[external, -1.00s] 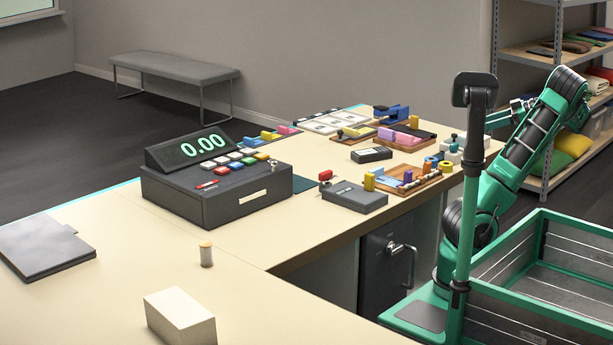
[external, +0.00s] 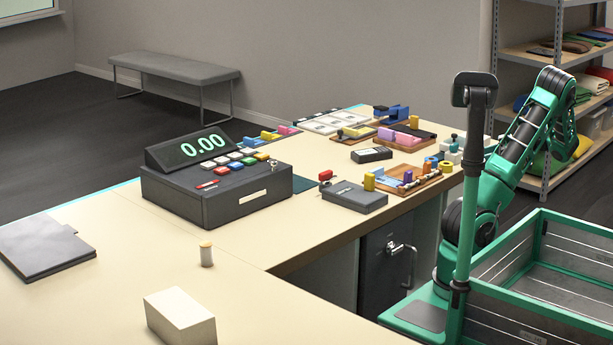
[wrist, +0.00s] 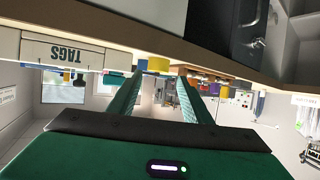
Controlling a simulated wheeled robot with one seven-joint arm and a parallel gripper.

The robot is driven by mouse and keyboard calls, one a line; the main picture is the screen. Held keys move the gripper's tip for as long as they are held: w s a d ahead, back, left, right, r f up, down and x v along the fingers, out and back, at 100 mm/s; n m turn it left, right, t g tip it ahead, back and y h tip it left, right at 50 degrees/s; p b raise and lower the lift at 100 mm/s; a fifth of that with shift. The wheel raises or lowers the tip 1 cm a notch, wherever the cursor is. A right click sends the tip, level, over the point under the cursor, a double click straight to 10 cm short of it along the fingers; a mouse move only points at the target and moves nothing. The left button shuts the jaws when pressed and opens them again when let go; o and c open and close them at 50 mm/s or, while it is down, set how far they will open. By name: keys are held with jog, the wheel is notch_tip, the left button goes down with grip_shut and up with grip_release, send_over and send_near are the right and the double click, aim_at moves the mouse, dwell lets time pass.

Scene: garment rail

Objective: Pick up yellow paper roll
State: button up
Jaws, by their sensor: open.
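In the external view the gripper is not clearly visible, with the arm folded at the right behind a green post, away from the roll.
A dark cash register (external: 217,195), a white box (external: 180,317) and a grey folder (external: 45,247) flank the roll. Several small coloured items crowd the counter's far right. A box marked TAGS (wrist: 63,49) shows in the wrist view. The counter (external: 110,275) around the roll is clear.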

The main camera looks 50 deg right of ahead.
aim_at(452, 164)
jog(key=shift+x, duration=3.9)
jog(key=shift+w+d+r, duration=0.1)
jog(key=shift+r, duration=0.05)
jog(key=shift+c, duration=0.4)
jog(key=c, duration=0.7)
